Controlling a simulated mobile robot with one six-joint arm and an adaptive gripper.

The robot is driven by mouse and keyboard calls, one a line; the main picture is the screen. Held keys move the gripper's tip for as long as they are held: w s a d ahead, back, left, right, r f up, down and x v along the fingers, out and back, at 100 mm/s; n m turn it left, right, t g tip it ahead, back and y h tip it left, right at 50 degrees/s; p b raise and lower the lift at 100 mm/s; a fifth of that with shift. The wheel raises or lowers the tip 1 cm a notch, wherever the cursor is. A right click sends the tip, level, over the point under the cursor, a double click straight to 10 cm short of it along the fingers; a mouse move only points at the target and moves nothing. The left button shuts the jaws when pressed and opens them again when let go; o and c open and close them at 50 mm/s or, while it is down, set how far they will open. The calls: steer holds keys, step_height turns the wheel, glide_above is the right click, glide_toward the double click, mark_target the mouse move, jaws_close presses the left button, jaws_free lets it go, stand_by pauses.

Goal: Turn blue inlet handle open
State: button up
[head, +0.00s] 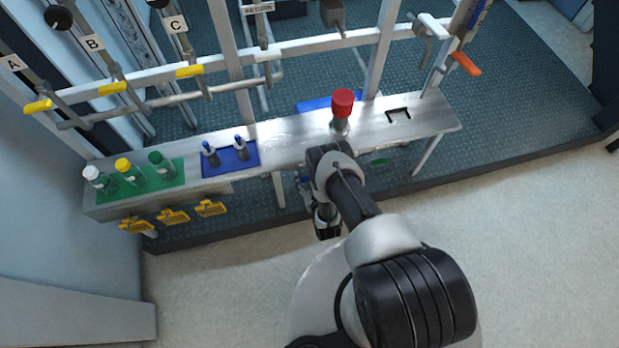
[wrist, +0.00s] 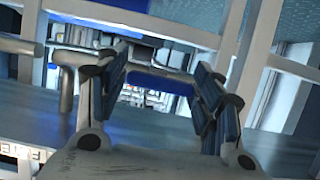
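No blue inlet handle can be told for certain. In the head view, a flat blue piece (head: 318,104) shows behind the steel bench, left of the red knob, partly hidden by the bench. In the wrist view, a deep blue patch (wrist: 172,80) shows beyond the gap between my fingers; I cannot tell whether it is the handle. My gripper (wrist: 160,72) is open, its two blue-padded fingers apart with nothing held. In the head view my arm reaches down at the bench's front edge, and the gripper is mostly hidden there.
The steel bench (head: 285,142) carries a red knob (head: 342,103), a blue tray (head: 230,158) and a green mat with capped bottles. Yellow-handled valves (head: 190,71) line the left pipes. An orange handle (head: 466,63) is at the right. Pale floor in front is clear.

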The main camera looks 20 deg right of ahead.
steer(key=shift+o, duration=1)
steer(key=v, duration=0.7)
steer(key=shift+s, duration=0.25)
steer(key=shift+r, duration=0.1)
